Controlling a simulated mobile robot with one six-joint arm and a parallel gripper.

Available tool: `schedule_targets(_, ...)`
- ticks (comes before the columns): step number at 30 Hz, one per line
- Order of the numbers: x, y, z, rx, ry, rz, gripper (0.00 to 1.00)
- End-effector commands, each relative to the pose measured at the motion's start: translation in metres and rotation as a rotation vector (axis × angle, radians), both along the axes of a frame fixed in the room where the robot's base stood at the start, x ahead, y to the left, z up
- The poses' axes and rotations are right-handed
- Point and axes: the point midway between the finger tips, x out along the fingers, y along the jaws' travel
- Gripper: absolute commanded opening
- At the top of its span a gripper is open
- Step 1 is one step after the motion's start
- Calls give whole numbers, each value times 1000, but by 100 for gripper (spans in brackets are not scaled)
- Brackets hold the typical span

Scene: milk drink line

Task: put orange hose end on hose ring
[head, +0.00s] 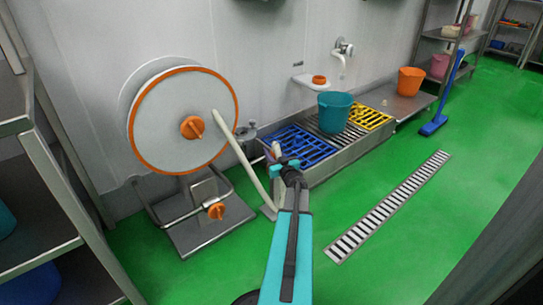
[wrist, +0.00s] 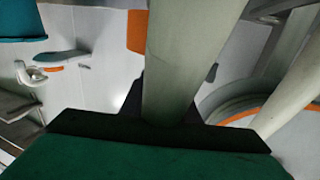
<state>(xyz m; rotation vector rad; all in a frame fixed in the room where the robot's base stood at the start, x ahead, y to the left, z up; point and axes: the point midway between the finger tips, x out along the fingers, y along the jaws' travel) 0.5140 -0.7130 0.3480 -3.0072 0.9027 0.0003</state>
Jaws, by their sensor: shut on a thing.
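My gripper (head: 284,165) is low in front of the blue grating in the head view. It is shut on a pale grey-white hose piece, whose short end (head: 276,149) stands up above the jaws. In the wrist view this hose (wrist: 190,60) rises from between the dark jaws (wrist: 160,122). An orange patch (wrist: 137,30) shows beside it, partly covered; I cannot tell if it is the hose end. The pale hose (head: 236,150) also hangs from the reel to the floor, left of my gripper. I cannot make out the hose ring for certain.
The white hose reel (head: 165,110) with orange rim stands at the left wall. A teal bucket (head: 334,112) stands on the grated trough (head: 340,150). A steel shelf (head: 50,165) is at the near left. Green floor with a drain (head: 390,208) is open on the right.

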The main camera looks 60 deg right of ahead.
Motion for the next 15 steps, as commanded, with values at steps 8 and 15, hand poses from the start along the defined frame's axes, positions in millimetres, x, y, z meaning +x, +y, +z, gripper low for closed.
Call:
schedule_targets(8, 0, 0, 0, -1, -2, 0, 0)
schedule_targets(15, -1, -1, -4, 0, -1, -1, 30)
